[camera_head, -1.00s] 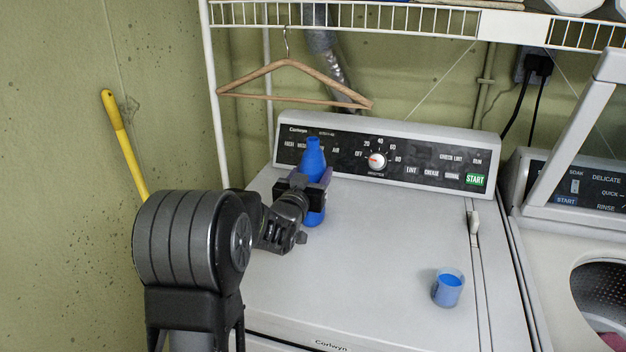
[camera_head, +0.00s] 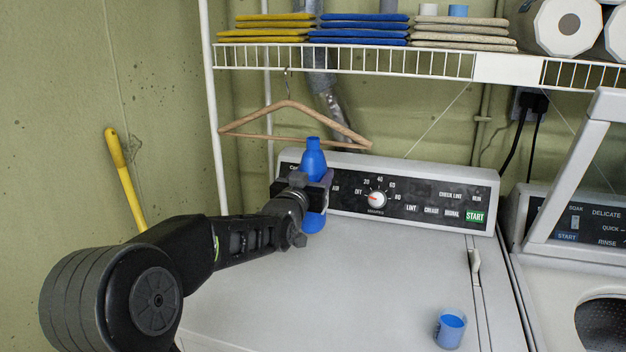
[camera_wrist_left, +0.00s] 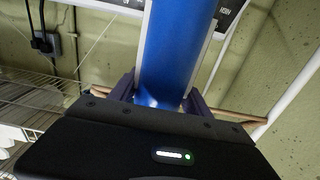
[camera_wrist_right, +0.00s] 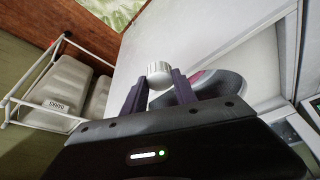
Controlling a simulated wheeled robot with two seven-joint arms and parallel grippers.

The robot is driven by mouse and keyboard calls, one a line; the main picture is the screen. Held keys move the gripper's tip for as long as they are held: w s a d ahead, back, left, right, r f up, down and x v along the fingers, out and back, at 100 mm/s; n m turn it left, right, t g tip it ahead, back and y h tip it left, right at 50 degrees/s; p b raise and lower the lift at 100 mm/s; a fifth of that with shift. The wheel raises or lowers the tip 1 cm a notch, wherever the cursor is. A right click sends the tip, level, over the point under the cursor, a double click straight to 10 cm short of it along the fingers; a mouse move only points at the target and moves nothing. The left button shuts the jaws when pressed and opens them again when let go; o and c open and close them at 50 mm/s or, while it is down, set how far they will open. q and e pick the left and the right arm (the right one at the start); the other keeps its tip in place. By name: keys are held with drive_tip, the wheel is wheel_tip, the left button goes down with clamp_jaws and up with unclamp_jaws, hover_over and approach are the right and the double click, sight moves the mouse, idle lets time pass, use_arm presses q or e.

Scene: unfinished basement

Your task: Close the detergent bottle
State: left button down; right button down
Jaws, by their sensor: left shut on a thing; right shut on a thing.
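The blue detergent bottle (camera_head: 313,160) is upright at the back left of the dryer top, in front of the control panel. My left gripper (camera_head: 318,190) is shut around its body and appears to hold it slightly raised. No white cap shows on its neck. The left wrist view shows the blue bottle body (camera_wrist_left: 172,45) between the fingers. In the right wrist view, my right gripper (camera_wrist_right: 158,92) is shut on a white ribbed cap (camera_wrist_right: 158,74) at its fingertips. My right gripper is outside the head view.
A cup of blue liquid (camera_head: 450,328) stands at the dryer's front right. The dryer top (camera_head: 380,265) is otherwise clear. A wire shelf (camera_head: 350,62) with folded cloths and a wooden hanger (camera_head: 290,110) are above. An open washer (camera_head: 560,270) stands at right.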

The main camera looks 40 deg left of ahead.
use_arm(q)
drive_tip(key=shift+r, duration=0.1)
drive_tip(key=c, duration=1)
unclamp_jaws()
clamp_jaws()
